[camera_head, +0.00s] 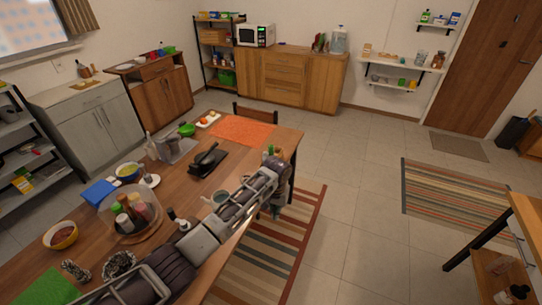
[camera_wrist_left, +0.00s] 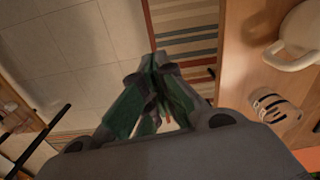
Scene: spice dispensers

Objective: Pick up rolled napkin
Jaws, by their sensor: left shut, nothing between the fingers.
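My left gripper (camera_head: 277,208) is at the end of the arm that reaches across the table's right edge. In the left wrist view its dark green fingers (camera_wrist_left: 158,62) are together with nothing between them, over the floor and striped rug. A pale roll with dark bands (camera_wrist_left: 274,107), which may be the rolled napkin, lies on the wooden table (camera_wrist_left: 245,75) to the right of the fingers, apart from them. I cannot make it out in the head view, where my arm covers part of the table. My right gripper is not in view.
A pale cup (camera_head: 217,199) stands close beside my arm, and a white vessel shows in the left wrist view (camera_wrist_left: 302,32). A glass dome (camera_head: 113,205) with bottles, a dark tray (camera_head: 208,163) and an orange mat (camera_head: 243,130) are on the table. Open floor lies right.

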